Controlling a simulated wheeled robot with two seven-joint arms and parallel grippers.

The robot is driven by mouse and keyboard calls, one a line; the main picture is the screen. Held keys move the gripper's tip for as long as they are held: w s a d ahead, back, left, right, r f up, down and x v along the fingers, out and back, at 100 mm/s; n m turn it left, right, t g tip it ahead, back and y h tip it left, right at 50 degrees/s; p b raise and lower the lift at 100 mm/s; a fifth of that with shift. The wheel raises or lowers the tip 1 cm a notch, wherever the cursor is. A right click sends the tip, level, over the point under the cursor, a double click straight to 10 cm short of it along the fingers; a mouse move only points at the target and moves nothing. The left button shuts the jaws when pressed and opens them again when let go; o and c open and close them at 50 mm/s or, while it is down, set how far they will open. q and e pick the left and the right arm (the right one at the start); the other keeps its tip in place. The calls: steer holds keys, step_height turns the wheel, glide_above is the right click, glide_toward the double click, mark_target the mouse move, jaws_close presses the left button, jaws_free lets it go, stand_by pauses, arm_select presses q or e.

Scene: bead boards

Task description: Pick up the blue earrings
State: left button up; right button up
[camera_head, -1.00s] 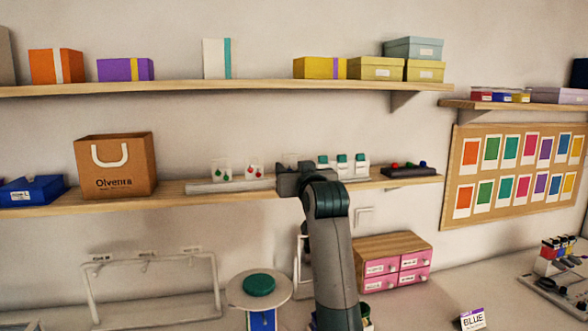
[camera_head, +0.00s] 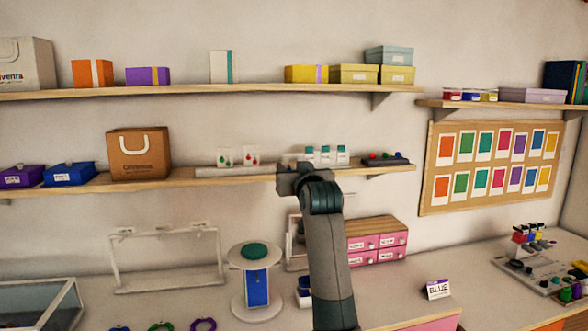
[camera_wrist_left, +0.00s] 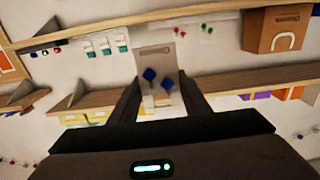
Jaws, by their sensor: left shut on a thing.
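The blue earrings (camera_wrist_left: 150,74) hang on a pale card (camera_wrist_left: 157,56) in the left wrist view. My left gripper (camera_wrist_left: 160,100) is shut on this card, its fingers on either side of the lower part. In the head view my left gripper (camera_head: 288,180) shows in front of the middle shelf, and the blue earrings are hidden there. Red earrings (camera_head: 251,156) and green earrings (camera_head: 224,157) stand on cards on a grey stand (camera_head: 240,171) to its left. My right gripper is not in view.
The middle shelf (camera_head: 100,183) also bears a brown bag (camera_head: 138,168), teal-topped packets (camera_head: 326,156) and a dark tray (camera_head: 386,162). Below are a pink drawer box (camera_head: 376,243), a round white stand (camera_head: 241,262) and a white frame (camera_head: 165,284).

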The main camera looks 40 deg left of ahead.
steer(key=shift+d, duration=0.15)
arm_select(q)
steer(key=shift+f, duration=0.1)
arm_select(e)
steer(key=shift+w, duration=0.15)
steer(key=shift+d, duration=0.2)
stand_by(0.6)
